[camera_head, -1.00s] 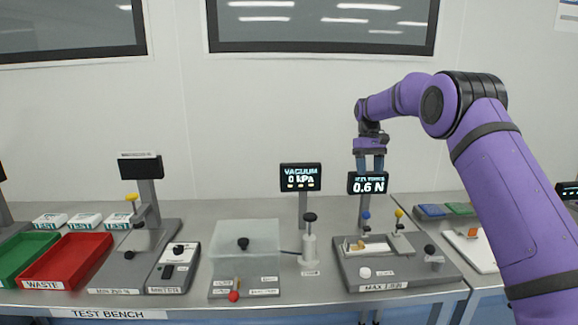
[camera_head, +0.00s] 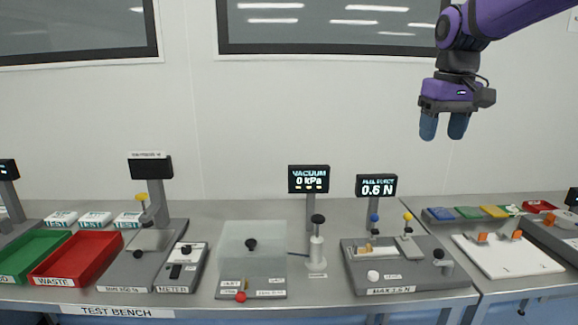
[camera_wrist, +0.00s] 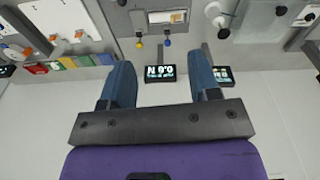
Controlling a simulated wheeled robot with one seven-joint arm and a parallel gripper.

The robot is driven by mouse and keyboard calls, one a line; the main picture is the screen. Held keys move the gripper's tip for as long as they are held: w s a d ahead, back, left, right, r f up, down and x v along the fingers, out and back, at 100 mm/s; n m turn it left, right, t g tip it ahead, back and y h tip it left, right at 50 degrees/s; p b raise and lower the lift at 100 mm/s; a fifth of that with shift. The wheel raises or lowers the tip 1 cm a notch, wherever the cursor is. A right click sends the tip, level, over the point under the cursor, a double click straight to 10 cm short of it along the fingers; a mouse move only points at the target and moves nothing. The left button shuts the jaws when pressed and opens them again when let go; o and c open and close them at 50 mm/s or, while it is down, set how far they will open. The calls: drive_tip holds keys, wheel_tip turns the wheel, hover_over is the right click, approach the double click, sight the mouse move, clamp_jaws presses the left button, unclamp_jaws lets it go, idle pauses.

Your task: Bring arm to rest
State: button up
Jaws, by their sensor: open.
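My gripper (camera_head: 443,126) hangs in the air at the upper right of the head view, its two blue fingers pointing down. The fingers are apart with nothing between them. It is well above the bench and in front of the white wall, touching nothing. The wrist view shows the two open fingers (camera_wrist: 163,88) with the peel force display (camera_wrist: 160,73) beyond them. My purple arm runs off the top right of the head view.
The peel force station (camera_head: 412,272), its display reading 0.6 N, stands below my gripper. The vacuum chamber (camera_head: 253,265), red waste tray (camera_head: 45,268) and green tray (camera_head: 12,272) stand further left. A white board (camera_head: 520,262) lies right. The air around my gripper is clear.

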drive_tip(key=s+f+t, duration=0.2)
drive_tip(key=s+f, duration=0.1)
drive_tip(key=s, duration=0.9)
drive_tip(key=s+f+m+t, duration=0.1)
drive_tip(key=s+f, duration=0.3)
drive_tip(key=s, duration=0.8)
drive_tip(key=shift+s+d+t, duration=0.4)
drive_tip(key=shift+t, duration=0.2)
